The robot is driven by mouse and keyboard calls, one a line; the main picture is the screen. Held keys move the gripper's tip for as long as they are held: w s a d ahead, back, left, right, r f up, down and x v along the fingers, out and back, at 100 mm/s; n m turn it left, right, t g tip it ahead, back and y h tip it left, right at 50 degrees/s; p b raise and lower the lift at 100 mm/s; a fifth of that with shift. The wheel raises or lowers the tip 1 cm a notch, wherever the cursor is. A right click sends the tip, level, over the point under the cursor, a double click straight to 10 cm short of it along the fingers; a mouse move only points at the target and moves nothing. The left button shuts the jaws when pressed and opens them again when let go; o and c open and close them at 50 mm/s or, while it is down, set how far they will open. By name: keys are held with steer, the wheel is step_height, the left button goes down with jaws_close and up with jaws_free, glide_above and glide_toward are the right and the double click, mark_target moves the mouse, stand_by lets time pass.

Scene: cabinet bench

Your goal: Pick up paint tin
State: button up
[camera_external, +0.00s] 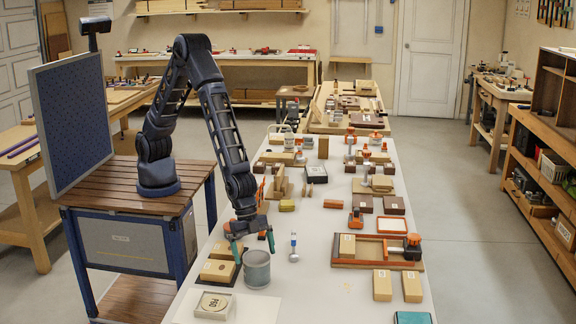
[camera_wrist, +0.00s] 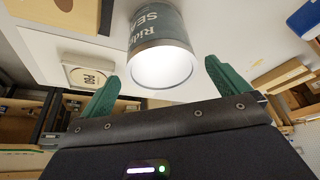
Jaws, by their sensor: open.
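The paint tin (camera_external: 257,270) is a grey cylinder standing upright near the front left of the white bench. In the wrist view the tin (camera_wrist: 160,32) shows a blue-grey side with partly cut-off lettering and a bright, pale round end. My gripper (camera_external: 252,242) is above and just behind the tin in the external view, with its green fingers pointing down. In the wrist view my gripper (camera_wrist: 161,72) has its fingers spread wide, with the tin between and beyond the tips. Nothing is held. Whether a finger touches the tin I cannot tell.
A pale square piece marked P60 (camera_external: 213,305) lies left of the tin, and wooden blocks (camera_external: 217,271) sit close behind it. A small silver-and-blue tool (camera_external: 293,247) stands to the right. A wooden frame (camera_external: 376,251) lies farther right.

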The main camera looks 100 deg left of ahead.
mark_target(258, 265)
steer(key=shift+x, duration=2.6)
steer(key=shift+a, duration=0.15)
steer(key=c, duration=1.3)
